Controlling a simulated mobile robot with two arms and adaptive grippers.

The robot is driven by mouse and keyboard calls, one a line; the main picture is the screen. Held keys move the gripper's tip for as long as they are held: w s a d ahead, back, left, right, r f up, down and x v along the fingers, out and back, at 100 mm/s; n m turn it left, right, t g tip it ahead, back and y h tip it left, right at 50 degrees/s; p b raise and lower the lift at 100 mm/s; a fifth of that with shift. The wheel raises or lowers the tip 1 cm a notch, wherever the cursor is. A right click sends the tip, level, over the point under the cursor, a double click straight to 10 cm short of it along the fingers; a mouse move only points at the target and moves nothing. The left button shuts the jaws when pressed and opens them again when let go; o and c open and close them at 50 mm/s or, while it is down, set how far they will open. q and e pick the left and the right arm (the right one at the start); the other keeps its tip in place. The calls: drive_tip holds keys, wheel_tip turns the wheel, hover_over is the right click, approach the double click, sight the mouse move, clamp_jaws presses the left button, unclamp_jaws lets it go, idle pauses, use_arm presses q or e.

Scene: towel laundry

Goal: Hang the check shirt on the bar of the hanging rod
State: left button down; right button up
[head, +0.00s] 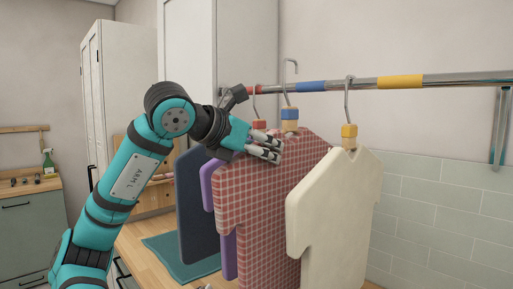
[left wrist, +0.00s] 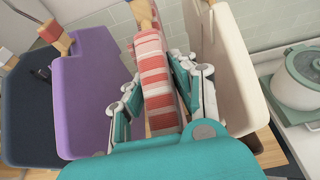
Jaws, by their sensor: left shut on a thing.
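The red-and-white check shirt (head: 262,190) hangs upright from a grey hook (head: 291,64) with a blue-and-wood collar block (head: 290,114). My left gripper (head: 266,146) is shut on its shoulder. In the left wrist view the shirt (left wrist: 157,75) is edge-on between the fingers. The hook's curved top is clearly above the bar (head: 330,86) in the picture, and its shank crosses the bar's line left of the blue band (head: 311,86). I cannot tell whether the shank is in front of the bar or behind it. My right gripper is not in view.
A cream shirt (head: 330,215) hangs at the right, on a hook with a yellow block. A purple shirt (left wrist: 95,95) and a navy one (left wrist: 28,110) are on the other side. A pale pot-like appliance (left wrist: 300,78) stands on the counter.

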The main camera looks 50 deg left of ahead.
sight(255, 143)
use_arm(q)
drive_tip(key=shift+w+a+r+p, duration=0.15)
drive_tip(key=shift+w+p, duration=0.35)
drive_tip(key=shift+w, duration=0.85)
drive_tip(key=shift+w+a+f+p, duration=0.15)
drive_tip(key=shift+w+p, duration=0.3)
drive_tip(key=shift+w, duration=0.9)
drive_tip(key=shift+w+a+r+p, duration=0.15)
drive_tip(key=shift+w+p, duration=0.35)
drive_tip(key=shift+w, duration=0.85)
wheel_tip(255, 143, down, 3)
drive_tip(key=b, duration=0.3)
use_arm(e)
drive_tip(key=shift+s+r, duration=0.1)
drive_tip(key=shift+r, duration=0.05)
use_arm(q)
drive_tip(key=c, duration=1)
unclamp_jaws()
drive_tip(key=shift+s, duration=0.1)
drive_tip(key=v, duration=1.2)
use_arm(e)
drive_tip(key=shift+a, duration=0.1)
